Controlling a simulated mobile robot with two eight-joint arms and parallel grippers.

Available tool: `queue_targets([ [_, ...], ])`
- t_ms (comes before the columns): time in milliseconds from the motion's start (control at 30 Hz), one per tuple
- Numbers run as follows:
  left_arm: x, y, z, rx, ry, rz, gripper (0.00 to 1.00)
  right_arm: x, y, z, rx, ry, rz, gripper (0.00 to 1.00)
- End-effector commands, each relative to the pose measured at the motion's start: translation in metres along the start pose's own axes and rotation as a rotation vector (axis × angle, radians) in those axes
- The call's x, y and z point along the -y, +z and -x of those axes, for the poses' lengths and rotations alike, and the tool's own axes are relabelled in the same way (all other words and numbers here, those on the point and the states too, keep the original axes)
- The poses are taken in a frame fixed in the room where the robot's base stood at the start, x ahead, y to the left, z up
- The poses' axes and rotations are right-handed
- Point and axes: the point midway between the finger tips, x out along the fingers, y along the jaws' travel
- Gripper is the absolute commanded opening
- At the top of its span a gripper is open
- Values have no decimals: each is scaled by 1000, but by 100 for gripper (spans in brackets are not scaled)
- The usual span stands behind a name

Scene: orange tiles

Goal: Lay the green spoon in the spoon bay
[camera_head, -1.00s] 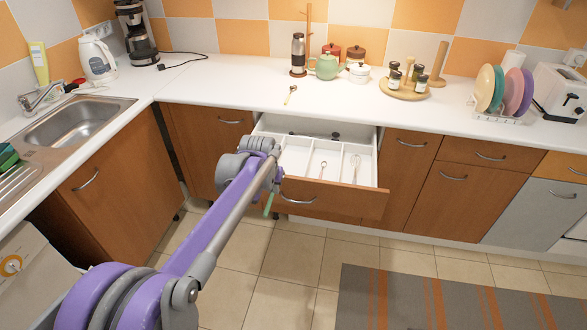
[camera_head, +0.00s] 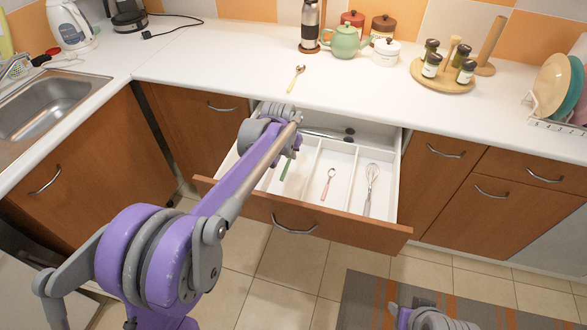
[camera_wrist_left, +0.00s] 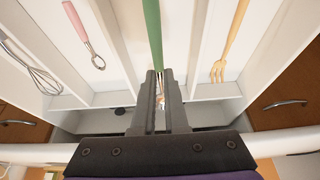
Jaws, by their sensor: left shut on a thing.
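My left gripper (camera_wrist_left: 161,88) is shut on the green spoon (camera_wrist_left: 152,32), whose green handle fills the middle of the left wrist view. The gripper also shows in the head view (camera_head: 292,150), over the open drawer (camera_head: 330,226). The spoon's handle shows just below it. The spoon lies lengthwise along an otherwise empty-looking bay, between the bay with a pink-handled utensil (camera_wrist_left: 82,28) and the bay with a wooden fork (camera_wrist_left: 228,45). I cannot tell whether it touches the bay floor. The spoon's other end is mostly hidden by the fingers.
A whisk (camera_head: 371,186) lies in the drawer's rightmost bay. Dark-tipped utensils (camera_head: 328,134) lie in the back compartment. A gold spoon (camera_head: 297,78) lies on the white counter (camera_head: 230,70). A teapot (camera_head: 343,40) and spice jars (camera_head: 465,70) stand farther back.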

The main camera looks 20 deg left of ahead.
Motion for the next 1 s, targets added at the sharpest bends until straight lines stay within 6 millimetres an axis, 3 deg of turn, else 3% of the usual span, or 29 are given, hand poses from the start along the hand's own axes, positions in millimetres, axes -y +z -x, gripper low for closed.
queue_targets([
  [200,0,15,-37,0,0,0,0,0,2,-4,1,0,0,50],
  [367,0,19,-47,0,0,0,0,0,2,-4,1,0,0,50],
  [600,0,31,-76,0,0,0,0,0,4,-7,3,0,0,50],
  [967,0,33,-81,0,0,0,0,0,5,-9,3,0,0,50],
  [1000,0,34,-81,0,0,0,13,0,5,-10,3,0,0,50],
])
